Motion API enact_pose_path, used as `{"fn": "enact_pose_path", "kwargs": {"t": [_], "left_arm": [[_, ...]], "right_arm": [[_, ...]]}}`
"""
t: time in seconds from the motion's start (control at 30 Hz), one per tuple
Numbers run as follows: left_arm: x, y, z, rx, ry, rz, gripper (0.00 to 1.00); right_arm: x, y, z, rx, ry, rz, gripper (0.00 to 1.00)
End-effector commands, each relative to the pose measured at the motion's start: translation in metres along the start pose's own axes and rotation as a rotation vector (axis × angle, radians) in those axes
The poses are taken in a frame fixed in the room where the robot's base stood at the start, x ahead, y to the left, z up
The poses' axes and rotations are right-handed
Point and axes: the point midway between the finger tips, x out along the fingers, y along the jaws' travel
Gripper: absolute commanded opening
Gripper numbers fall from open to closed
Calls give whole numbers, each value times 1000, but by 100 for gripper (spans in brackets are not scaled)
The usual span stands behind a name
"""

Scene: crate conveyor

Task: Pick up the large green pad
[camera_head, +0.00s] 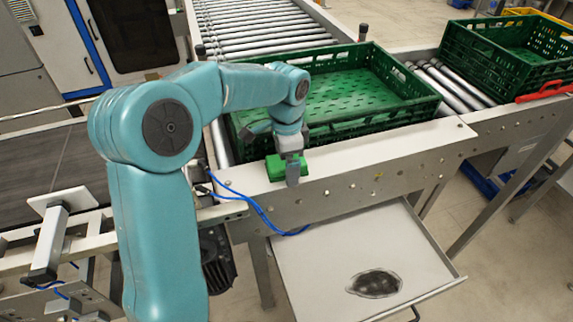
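A green pad (274,169) lies at the near metal side rail of the conveyor, in front of the large green crate. My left arm comes in from the lower left and bends down to it. My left gripper (291,171) is at the pad, with one grey finger in front of the pad's near face. Green shows on both sides of that finger. The other finger is hidden, so I cannot tell whether the gripper is shut on the pad. My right gripper is not in view.
An empty green crate (418,108) sits on the roller conveyor (262,30) behind the pad. Another green crate (484,72) stands at the right. A blue cable (255,208) hangs below the rail (375,158). A metal tray (335,255) with a dark patch is underneath.

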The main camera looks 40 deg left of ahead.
Motion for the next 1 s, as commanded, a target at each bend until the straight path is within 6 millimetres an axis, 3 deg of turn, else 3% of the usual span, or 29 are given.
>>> {"fn": "enact_pose_path", "kwargs": {"t": [0.1,0.2,0.3,0.57,0.73,0.87,1.0], "left_arm": [[0,0,0,0,0,0,96],[0,0,0,0,0,0,63],[0,0,0,0,0,0,37],[-1,0,0,0,0,0,37],[-12,0,0,-1,1,-1,37],[-33,0,-1,0,4,-2,37],[-73,0,-1,0,5,-4,37]], "right_arm": [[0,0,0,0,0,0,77],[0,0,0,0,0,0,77],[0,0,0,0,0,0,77],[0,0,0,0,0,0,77],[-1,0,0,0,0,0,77],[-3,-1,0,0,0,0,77],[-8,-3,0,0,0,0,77]]}}
